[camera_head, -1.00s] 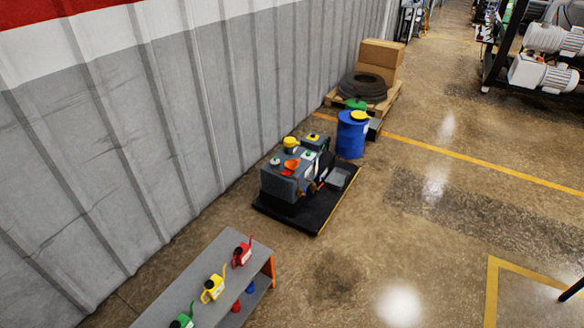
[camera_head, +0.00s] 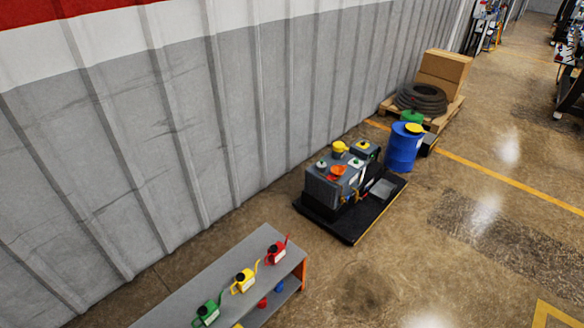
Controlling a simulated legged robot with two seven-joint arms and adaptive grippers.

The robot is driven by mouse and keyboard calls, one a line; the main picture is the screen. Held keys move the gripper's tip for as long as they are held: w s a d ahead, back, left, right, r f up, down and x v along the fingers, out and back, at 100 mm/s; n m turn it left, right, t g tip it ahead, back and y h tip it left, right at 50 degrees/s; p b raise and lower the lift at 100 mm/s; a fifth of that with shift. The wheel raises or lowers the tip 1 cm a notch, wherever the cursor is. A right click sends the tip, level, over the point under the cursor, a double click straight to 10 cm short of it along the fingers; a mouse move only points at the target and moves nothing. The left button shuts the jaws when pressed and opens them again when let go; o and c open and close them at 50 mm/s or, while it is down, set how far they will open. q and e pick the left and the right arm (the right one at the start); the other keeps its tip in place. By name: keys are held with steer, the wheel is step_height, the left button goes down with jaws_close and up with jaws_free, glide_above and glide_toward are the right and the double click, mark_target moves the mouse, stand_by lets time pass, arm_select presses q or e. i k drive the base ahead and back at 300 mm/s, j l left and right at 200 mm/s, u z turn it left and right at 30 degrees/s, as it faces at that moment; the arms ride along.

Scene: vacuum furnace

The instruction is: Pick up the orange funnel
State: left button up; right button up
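A small orange funnel (camera_head: 337,172) sits on top of a dark grey machine (camera_head: 322,190), some distance ahead near the wall. The machine stands on a black tray (camera_head: 349,233) on the floor. A yellow cap or container (camera_head: 339,148) is just behind the funnel. Neither of my grippers shows in the head view.
A grey bench (camera_head: 192,290) at the lower left bears green (camera_head: 207,313), yellow (camera_head: 244,280) and red (camera_head: 276,253) oil cans. A blue drum (camera_head: 403,148) and a pallet (camera_head: 444,117) with boxes and black coils stand behind the machine. The corrugated wall (camera_head: 190,140) runs along the left.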

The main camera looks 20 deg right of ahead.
mark_target(337, 170)
steer(key=i+l+u, duration=0.25)
steer(key=l+u, duration=0.15)
steer(key=l, duration=0.25)
steer(key=i+l+u, duration=0.1)
steer(key=l+u, duration=0.35)
steer(key=l, duration=0.25)
steer(key=l+u, duration=0.4)
steer(key=l, duration=0.35)
